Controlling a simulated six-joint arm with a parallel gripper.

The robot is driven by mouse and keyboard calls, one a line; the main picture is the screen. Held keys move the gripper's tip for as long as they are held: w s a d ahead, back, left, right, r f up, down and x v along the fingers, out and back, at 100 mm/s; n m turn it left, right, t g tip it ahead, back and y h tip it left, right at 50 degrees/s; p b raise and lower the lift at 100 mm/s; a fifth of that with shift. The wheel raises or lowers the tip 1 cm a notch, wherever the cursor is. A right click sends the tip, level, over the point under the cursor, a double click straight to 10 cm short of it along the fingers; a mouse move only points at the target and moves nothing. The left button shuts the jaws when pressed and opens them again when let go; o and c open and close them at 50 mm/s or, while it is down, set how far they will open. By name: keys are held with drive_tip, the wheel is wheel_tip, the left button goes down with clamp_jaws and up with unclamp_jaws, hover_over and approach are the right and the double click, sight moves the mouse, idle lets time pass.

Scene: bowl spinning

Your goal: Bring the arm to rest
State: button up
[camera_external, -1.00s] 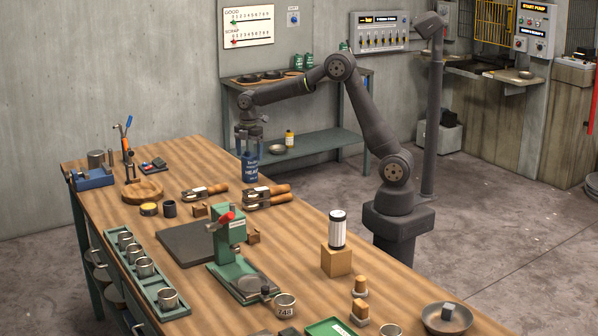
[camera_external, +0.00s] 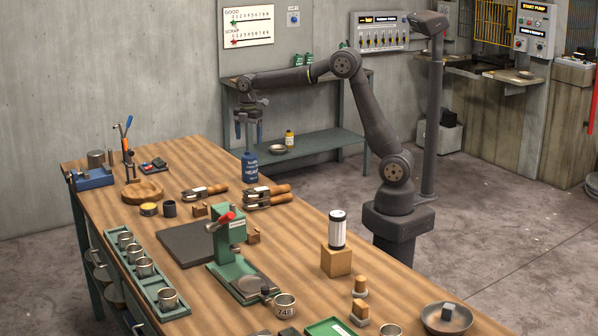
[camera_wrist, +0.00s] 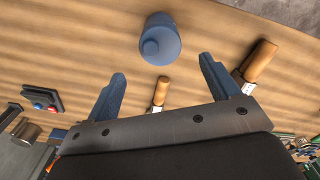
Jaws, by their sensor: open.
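My gripper (camera_external: 249,133) hangs from the raised arm above the far end of the wooden bench. Its two blue fingers point down, spread apart, with nothing between them. A blue bottle (camera_external: 249,166) stands upright on the bench just below it, apart from the fingertips. In the wrist view my gripper (camera_wrist: 164,82) shows both fingers open, and the blue bottle (camera_wrist: 160,42) lies beyond and between the tips.
Wooden-handled tools (camera_external: 266,197) lie near the bottle. A green press (camera_external: 232,250) stands mid-bench, with a green rack of cups (camera_external: 147,268) to its left. A wooden block with a white cylinder (camera_external: 337,230) is at right. A shelf (camera_external: 320,143) stands behind.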

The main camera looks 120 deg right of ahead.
sight(249, 155)
wheel_tip(249, 155, down, 11)
drive_tip(key=shift+f, duration=0.15)
drive_tip(key=shift+r, duration=1.95)
drive_tip(key=shift+f, duration=0.15)
